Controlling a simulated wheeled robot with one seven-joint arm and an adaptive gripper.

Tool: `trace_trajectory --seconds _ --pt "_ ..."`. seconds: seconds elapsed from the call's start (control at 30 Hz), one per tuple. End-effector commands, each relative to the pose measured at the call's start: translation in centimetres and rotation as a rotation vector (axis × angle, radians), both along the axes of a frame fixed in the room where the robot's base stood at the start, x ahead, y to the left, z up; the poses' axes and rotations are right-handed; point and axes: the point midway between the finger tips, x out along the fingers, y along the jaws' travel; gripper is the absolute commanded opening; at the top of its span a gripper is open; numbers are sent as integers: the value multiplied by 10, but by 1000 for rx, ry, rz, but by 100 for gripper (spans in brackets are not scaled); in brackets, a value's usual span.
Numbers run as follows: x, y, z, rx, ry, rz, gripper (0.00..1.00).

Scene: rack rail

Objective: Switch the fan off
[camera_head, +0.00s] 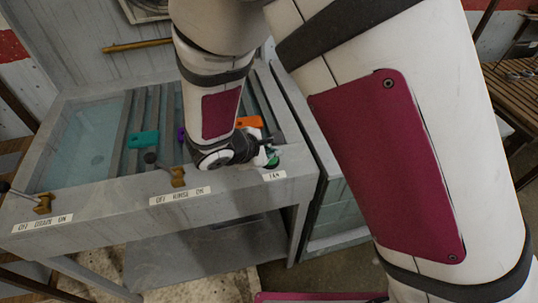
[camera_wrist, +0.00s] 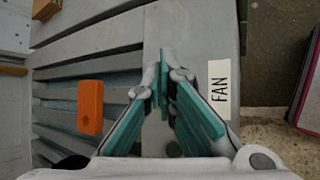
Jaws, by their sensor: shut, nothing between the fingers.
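The fan label (camera_head: 274,176) is on the front ledge of the grey rack station (camera_head: 110,208), at its right end. The label (camera_wrist: 220,90) also shows in the wrist view, just right of my fingers. My gripper (camera_head: 270,158) is over the right end of the ledge, close to the label. In the wrist view my gripper (camera_wrist: 165,80) has its teal-padded fingers together at the tips, with nothing seen between them. No fan switch can be made out; it may be hidden behind my gripper and arm.
Brass-based levers stand by the other labels, one at the left (camera_head: 43,203) and one in the middle (camera_head: 177,177). An orange block (camera_wrist: 90,107) lies on the slats left of my fingers. A teal block (camera_head: 144,139) lies farther left. Floor lies beyond the ledge.

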Motion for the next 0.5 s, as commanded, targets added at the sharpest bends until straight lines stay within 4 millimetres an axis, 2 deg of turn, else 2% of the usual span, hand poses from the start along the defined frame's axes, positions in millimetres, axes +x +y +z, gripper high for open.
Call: trace_trajectory --seconds 0.27,0.5 --pt "-1 0 1 0 2 0 0" --pt "-2 0 21 0 0 -2 0"
